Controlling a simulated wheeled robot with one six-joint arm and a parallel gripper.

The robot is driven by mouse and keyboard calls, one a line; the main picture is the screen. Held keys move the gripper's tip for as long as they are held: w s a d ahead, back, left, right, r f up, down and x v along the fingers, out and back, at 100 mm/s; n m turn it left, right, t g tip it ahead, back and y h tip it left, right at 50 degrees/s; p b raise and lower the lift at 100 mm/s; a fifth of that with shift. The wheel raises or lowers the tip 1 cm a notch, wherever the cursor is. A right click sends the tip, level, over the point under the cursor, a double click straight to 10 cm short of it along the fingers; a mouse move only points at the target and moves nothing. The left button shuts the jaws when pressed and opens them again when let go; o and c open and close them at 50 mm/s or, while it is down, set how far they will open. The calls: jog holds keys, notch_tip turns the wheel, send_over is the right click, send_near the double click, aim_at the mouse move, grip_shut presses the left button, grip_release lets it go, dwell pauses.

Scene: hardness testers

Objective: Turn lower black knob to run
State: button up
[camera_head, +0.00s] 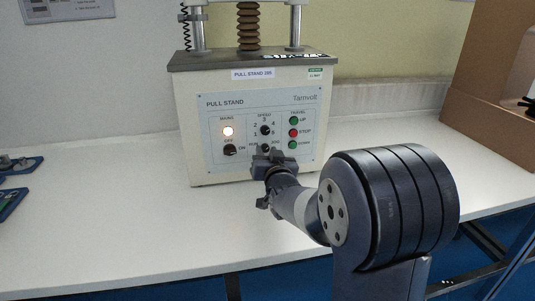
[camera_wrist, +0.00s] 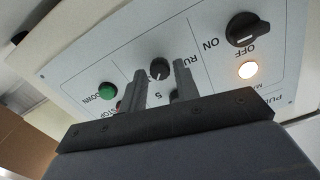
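The lower black knob (camera_wrist: 159,69) sits on the panel of the pull stand (camera_head: 185,110), below the speed knob (camera_head: 265,130). In the wrist view, which shows the panel upside down, it lies between the fingertips of my gripper (camera_wrist: 160,67), with a gap on each side. Part of the RUN lettering shows beside it; its pointer setting is hard to read. The fingers are apart and hold nothing. In the head view my gripper (camera_head: 271,157) is in front of the lower panel and mostly hides this knob. I cannot tell the distance left to the panel.
The mains knob (camera_head: 229,149) is left of my gripper, under a lit lamp (camera_head: 228,131). Green and red travel buttons, including STOP (camera_head: 293,133), are on the right. A cardboard box (camera_head: 490,80) stands far right.

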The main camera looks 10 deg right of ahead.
grip_shut()
jog(key=shift+b, duration=0.3)
jog(key=shift+f+n+b, duration=0.15)
jog(key=shift+n+b, duration=0.7)
jog(key=shift+n, duration=0.15)
jog(key=n+b, duration=0.4)
jog(key=n, duration=0.1)
jog(key=n+b, duration=0.3)
jog(key=n, duration=0.2)
jog(key=shift+n, duration=0.4)
jog(key=shift+n+b, duration=0.75)
jog(key=shift+n, duration=1.75)
